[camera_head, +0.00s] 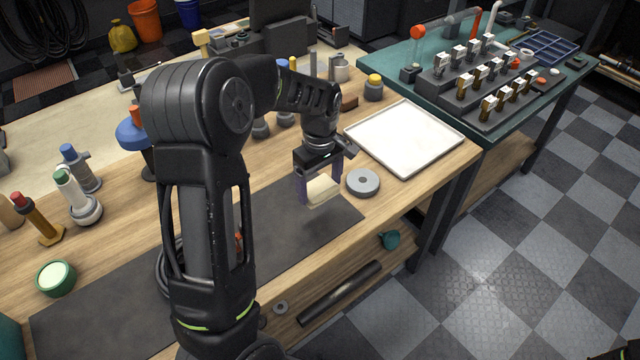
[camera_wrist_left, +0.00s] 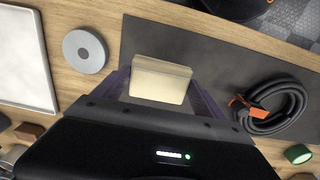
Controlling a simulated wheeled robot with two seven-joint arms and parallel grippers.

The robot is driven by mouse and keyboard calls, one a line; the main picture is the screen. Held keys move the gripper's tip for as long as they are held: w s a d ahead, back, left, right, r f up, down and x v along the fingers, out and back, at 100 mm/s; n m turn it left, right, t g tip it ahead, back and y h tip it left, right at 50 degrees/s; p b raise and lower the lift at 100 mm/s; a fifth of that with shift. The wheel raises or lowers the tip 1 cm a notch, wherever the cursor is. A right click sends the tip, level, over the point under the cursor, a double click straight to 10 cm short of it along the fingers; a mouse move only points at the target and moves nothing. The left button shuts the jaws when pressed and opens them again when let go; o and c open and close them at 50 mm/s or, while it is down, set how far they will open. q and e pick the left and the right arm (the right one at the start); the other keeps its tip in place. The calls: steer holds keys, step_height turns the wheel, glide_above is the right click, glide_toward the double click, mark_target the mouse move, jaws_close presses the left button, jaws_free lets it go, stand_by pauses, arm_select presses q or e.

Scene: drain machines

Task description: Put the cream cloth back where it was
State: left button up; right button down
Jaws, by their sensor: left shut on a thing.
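The cream cloth (camera_head: 322,191) is a small folded block between the fingers of my left gripper (camera_head: 320,186). It also shows in the left wrist view (camera_wrist_left: 160,80), with the purple fingers of my left gripper (camera_wrist_left: 160,90) on either side. My left gripper is shut on it. The cloth is over the right end of the dark mat (camera_head: 290,235); I cannot tell exactly how high above it.
A grey disc (camera_head: 363,182) lies just right of the cloth. A white tray (camera_head: 404,138) is beyond it. A coiled black hose (camera_wrist_left: 275,105) with an orange part lies on the mat. A green cup (camera_head: 56,279) stands at the left. The mat beside the cloth is clear.

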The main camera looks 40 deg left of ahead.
arm_select(q)
steer(key=shift+f+b, duration=2.6)
steer(key=shift+f, duration=1)
steer(key=shift+f+b, duration=0.45)
steer(key=shift+f, duration=0.15)
steer(key=o, duration=1.1)
steer(key=shift+r, duration=0.1)
step_height(320, 180, up, 8)
steer(key=shift+f+b, duration=0.2)
steer(key=shift+b, duration=0.1)
